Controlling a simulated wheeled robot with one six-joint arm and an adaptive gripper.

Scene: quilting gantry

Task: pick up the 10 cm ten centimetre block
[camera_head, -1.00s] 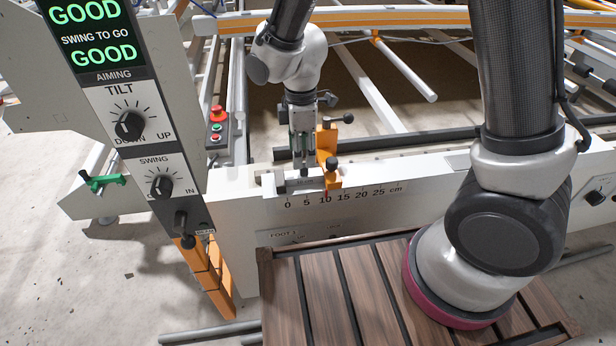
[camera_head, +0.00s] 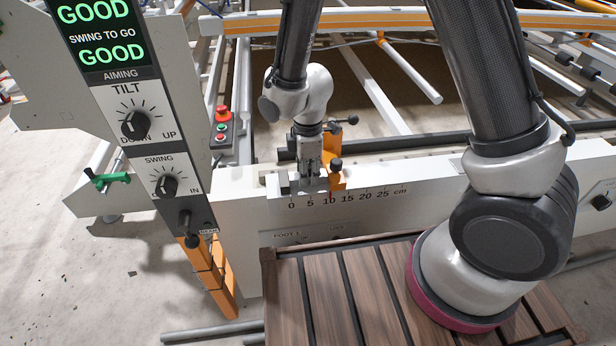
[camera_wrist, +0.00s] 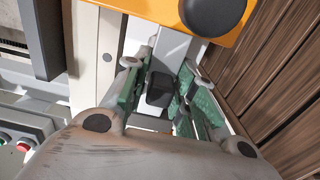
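The light grey block (camera_head: 283,186) lies along the top of the white rail, over the scale from about 0 to 10. Its right end is by the orange stop (camera_head: 337,178). My gripper (camera_head: 310,178) points down over the block's middle. In the wrist view the gripper (camera_wrist: 162,85) has its green-padded fingers on either side of the grey block (camera_wrist: 174,45) and a dark knob-like piece (camera_wrist: 158,90). Gaps show beside the dark piece, so the fingers look open. Part of the block is hidden by the fingers.
The white rail (camera_head: 430,185) carries a centimetre scale. A black-knobbed clamp (camera_head: 345,122) stands just behind the gripper. The control panel (camera_head: 150,130) rises at left, with a red-button box (camera_head: 222,128) beside it. A slatted wooden platform (camera_head: 330,290) lies in front.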

